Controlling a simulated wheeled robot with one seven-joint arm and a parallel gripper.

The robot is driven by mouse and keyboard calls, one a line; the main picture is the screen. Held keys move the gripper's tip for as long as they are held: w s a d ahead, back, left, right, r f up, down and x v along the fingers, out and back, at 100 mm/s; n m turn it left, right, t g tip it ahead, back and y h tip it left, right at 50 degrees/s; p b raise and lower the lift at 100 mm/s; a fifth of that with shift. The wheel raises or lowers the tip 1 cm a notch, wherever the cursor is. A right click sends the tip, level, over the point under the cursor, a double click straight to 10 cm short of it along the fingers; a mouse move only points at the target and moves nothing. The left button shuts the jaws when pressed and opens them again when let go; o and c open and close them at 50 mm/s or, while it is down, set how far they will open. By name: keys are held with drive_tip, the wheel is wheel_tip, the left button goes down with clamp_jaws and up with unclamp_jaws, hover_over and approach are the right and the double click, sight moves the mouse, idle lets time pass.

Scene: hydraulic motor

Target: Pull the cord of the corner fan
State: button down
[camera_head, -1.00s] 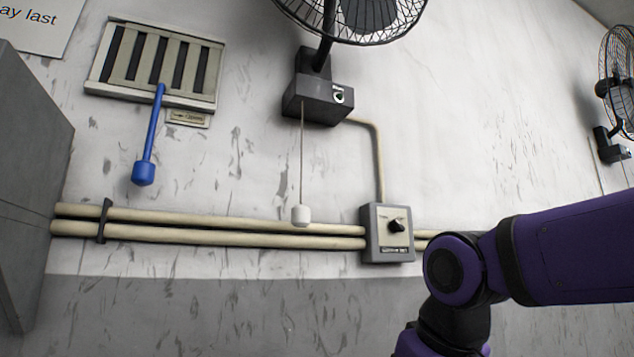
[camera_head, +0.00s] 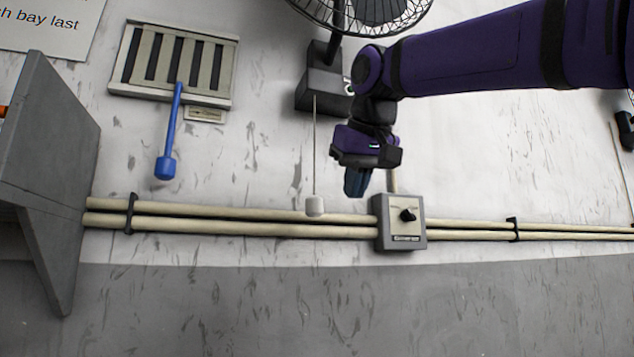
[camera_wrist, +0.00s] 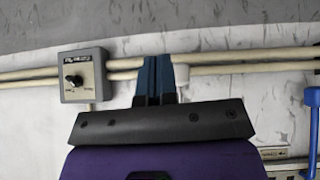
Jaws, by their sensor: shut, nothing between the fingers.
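The corner fan (camera_head: 335,78) is on the wall at the top, with its cage partly cut off and its base box partly behind my arm. A thin cord (camera_head: 314,150) hangs from the box and ends in a white knob (camera_head: 315,206) in front of the pipes. My gripper (camera_head: 355,190) is right of the cord and a little above the knob, apart from it in the head view. It is shut and empty, pointing down. In the wrist view my gripper's blue fingers (camera_wrist: 155,80) are together, and the white knob (camera_wrist: 182,76) shows just right of them, partly hidden.
A grey dial box (camera_head: 400,222) sits on two pipes (camera_head: 250,218) along the wall, close below my gripper. A vent (camera_head: 172,65) with a blue handle (camera_head: 166,167) is to the left. A grey panel (camera_head: 45,150) stands at the far left. A second fan's part (camera_head: 625,125) shows at the right edge.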

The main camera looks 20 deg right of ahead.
drive_tip(key=w+a+r, duration=0.1)
drive_tip(key=w+r, duration=0.1)
drive_tip(key=r, duration=0.5)
drive_tip(key=w+a+r+t, duration=0.1)
drive_tip(key=w+r, duration=0.1)
drive_tip(key=r, duration=0.5)
drive_tip(key=shift+a, duration=0.3)
drive_tip(key=shift+w, duration=0.1)
hover_over(315, 203)
wheel_tip(315, 203, down, 7)
drive_tip(key=shift+s+f, duration=0.25)
drive_tip(key=shift+f, duration=0.75)
drive_tip(key=shift+s+f, duration=0.25)
drive_tip(key=shift+f, duration=0.75)
drive_tip(key=shift+f, duration=1.6)
